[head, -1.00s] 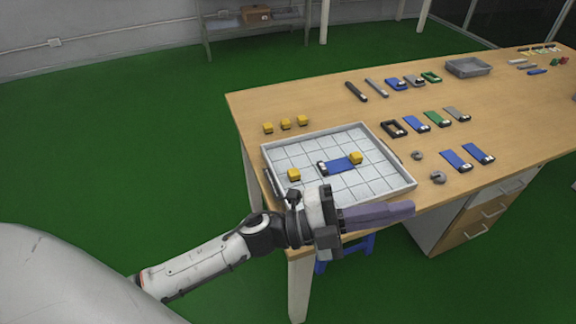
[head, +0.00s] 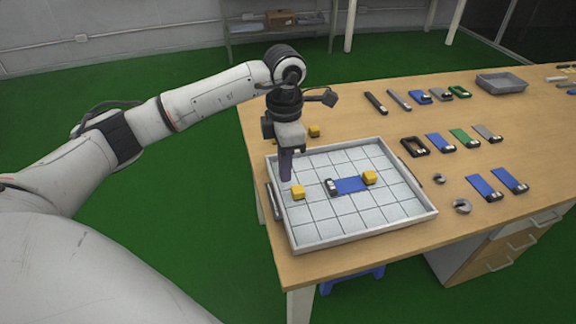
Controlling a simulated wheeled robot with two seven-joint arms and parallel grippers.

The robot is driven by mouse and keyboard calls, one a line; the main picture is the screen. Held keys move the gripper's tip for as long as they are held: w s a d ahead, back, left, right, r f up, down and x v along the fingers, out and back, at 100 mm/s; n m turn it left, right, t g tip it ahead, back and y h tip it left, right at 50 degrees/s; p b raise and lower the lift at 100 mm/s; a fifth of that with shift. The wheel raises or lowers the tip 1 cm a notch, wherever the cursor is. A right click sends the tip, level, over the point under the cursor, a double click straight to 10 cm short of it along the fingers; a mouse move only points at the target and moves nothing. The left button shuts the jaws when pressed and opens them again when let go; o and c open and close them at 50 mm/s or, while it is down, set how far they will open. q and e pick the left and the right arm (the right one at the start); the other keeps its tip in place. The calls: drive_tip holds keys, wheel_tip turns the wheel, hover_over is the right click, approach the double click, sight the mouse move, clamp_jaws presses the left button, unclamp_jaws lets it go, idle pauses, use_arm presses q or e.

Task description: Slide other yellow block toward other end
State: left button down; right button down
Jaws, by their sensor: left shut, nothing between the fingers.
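A yellow block (head: 298,192) sits on the left side of the white gridded tray (head: 335,239). Another yellow block (head: 369,177) sits at the right end of a blue piece (head: 350,185) in the tray's middle. A dark and white part (head: 332,187) is at the blue piece's left end. My left gripper (head: 286,178) points down over the tray's left side, shut and empty, just behind and left of the left yellow block. Whether it touches the block or the tray cannot be told. My right gripper is out of view.
A yellow block (head: 314,131) stands behind the tray, partly beside my left arm. Blue, green and grey flat pieces, a black frame (head: 415,147) and grey slotted discs (head: 461,206) lie to the right. A grey bin (head: 501,83) stands at the back right.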

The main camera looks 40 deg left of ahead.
sight(286, 198)
use_arm(q)
wheel_tip(286, 198, down, 7)
drive_tip(key=shift+r, duration=0.2)
drive_tip(key=shift+w, duration=0.1)
